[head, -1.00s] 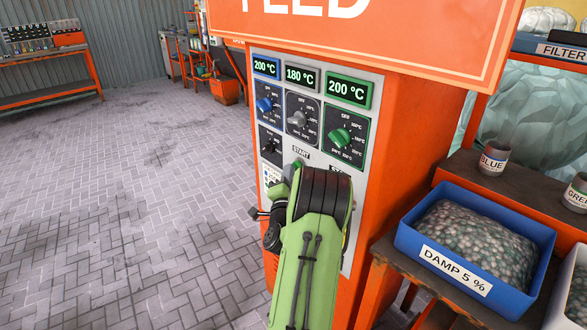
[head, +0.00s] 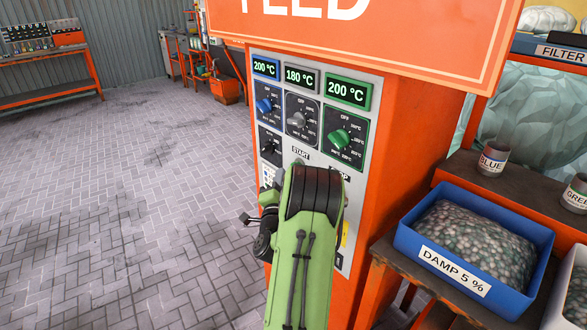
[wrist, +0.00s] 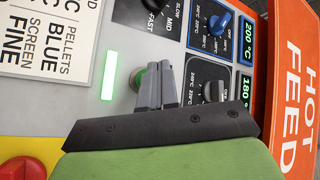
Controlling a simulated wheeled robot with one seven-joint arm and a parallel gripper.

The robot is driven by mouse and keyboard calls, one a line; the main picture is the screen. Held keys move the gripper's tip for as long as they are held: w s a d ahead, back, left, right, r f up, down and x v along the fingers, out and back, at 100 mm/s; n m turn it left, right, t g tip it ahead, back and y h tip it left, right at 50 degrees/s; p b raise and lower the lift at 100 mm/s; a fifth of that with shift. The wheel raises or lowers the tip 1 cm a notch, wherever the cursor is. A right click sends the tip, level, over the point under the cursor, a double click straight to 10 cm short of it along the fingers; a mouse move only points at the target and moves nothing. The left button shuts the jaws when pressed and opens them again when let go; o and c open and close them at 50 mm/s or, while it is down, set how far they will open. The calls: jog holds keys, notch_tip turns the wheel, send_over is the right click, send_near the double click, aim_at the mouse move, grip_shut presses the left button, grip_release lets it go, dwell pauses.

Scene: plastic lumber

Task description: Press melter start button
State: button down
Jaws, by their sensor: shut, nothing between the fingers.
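The melter's control panel (head: 352,195) is on the orange machine ahead. Its START label (head: 300,153) shows just above my arm, and the button below it is mostly hidden in the head view. In the wrist view, a round green button (wrist: 137,77) with a grey ring shows beside and partly behind the fingers of my gripper (wrist: 159,66). The fingers are shut together and empty, with their tips at or very near the button; I cannot tell whether they touch it. A green bar light (wrist: 107,81) glows on the panel beside the button.
Temperature knobs, blue (head: 264,105), grey (head: 297,119) and green (head: 340,136), sit above with lit displays. A red button (wrist: 22,168) is at the wrist view's lower left. A blue pellet bin (head: 410,235) stands right on a bench. The floor at left is clear.

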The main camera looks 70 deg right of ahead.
jog(key=shift+w+a+p, duration=0.1)
jog(key=shift+w+a, duration=0.2)
jog(key=shift+a, duration=0.3)
jog(key=shift+w+a+p, duration=0.15)
jog(key=shift+w+a, duration=0.15)
jog(key=shift+a, duration=0.35)
jog(key=shift+w+a+p, duration=0.1)
jog(key=shift+w+a, duration=0.2)
jog(key=shift+a, duration=0.3)
